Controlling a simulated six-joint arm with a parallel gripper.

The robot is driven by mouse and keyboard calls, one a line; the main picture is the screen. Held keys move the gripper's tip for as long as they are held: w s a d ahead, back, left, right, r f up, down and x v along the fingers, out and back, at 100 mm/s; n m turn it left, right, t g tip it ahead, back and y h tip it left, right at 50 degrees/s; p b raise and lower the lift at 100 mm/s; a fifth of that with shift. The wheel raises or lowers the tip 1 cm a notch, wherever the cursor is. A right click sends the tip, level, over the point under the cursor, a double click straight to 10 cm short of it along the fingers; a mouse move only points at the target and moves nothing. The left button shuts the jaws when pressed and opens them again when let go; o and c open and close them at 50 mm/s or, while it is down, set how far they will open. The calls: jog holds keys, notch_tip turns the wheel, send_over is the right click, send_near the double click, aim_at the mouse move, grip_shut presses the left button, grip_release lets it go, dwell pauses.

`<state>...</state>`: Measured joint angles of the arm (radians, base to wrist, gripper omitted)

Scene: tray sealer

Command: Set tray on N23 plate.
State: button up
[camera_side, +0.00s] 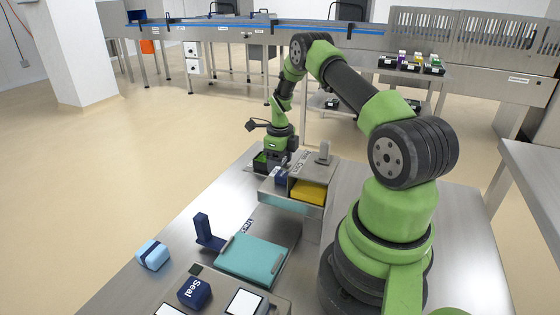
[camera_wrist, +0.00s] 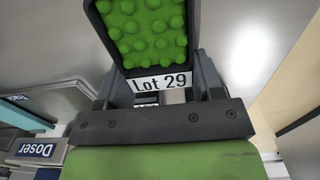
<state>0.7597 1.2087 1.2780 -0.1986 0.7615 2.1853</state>
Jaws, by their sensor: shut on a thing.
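A black tray (camera_wrist: 117,55) with bumpy green contents and a "Lot 29" label fills the top of the wrist view. My gripper (camera_wrist: 160,80) is shut on its labelled end, one finger on each side. In the side view the tray (camera_side: 259,161) shows as a small dark and green shape under my gripper (camera_side: 276,167), at the far end of the table; whether it touches the surface I cannot tell. No N23 marking is readable. A turquoise plate (camera_side: 254,259) lies by the label "Track", nearer the camera.
A grey doser housing with a yellow part (camera_side: 310,191) stands just right of my gripper. A dark blue upright bracket (camera_side: 204,231), a light blue block (camera_side: 153,255) and a dark blue "Seal" block (camera_side: 195,292) stand nearer the camera. The table's right part is bare.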

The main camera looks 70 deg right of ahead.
jog(key=o, duration=1)
jog(key=shift+r, duration=3.95)
